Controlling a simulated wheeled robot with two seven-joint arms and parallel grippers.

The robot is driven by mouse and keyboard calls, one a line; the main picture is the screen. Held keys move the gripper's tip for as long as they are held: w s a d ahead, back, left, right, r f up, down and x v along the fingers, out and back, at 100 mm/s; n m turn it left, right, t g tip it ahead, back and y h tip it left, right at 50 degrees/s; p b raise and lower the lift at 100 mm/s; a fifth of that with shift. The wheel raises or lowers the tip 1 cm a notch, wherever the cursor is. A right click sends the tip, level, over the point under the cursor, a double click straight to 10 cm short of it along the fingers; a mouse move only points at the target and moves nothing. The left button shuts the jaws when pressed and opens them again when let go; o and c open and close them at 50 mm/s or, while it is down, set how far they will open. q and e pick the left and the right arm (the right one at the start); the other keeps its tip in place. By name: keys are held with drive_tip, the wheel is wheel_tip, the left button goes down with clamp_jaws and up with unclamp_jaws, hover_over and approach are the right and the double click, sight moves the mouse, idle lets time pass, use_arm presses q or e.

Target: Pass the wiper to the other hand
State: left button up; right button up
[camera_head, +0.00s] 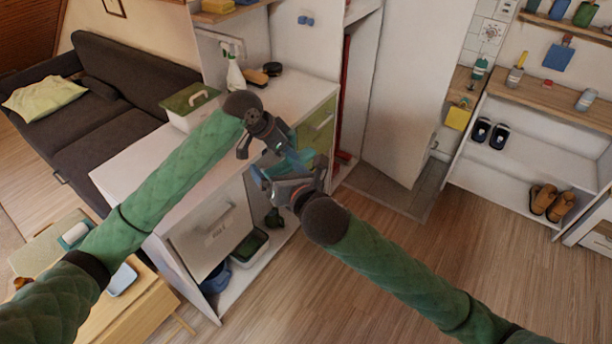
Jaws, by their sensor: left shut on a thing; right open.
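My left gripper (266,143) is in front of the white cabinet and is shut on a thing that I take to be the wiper. A teal piece of the wiper (282,168) shows between the two grippers; the rest is hidden behind the dark fingers. My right gripper (274,172) comes in from the lower right and is open, with its fingers close around the teal piece. I cannot tell whether they touch it.
The white cabinet (285,103) carries a green-and-white box (190,107), a spray bottle (235,73) and brushes (256,77). Its lower front door (208,232) stands open. A white door (405,100) and a shoe shelf (520,165) are to the right. The wooden floor (400,240) is clear.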

drive_tip(key=w+d+f+m+h, duration=0.2)
drive_tip(key=d+f+h, duration=0.2)
drive_tip(key=d+h, duration=0.15)
drive_tip(key=x, duration=1.1)
drive_tip(key=shift+f+g, duration=0.35)
drive_tip(key=shift+g, duration=0.05)
drive_tip(key=shift+w+d+y, duration=0.1)
drive_tip(key=shift+y, duration=0.15)
drive_tip(key=c, duration=1.8)
use_arm(q)
drive_tip(key=o, duration=1)
use_arm(e)
drive_tip(key=shift+d, duration=0.1)
clamp_jaws()
drive_tip(key=shift+w, duration=0.1)
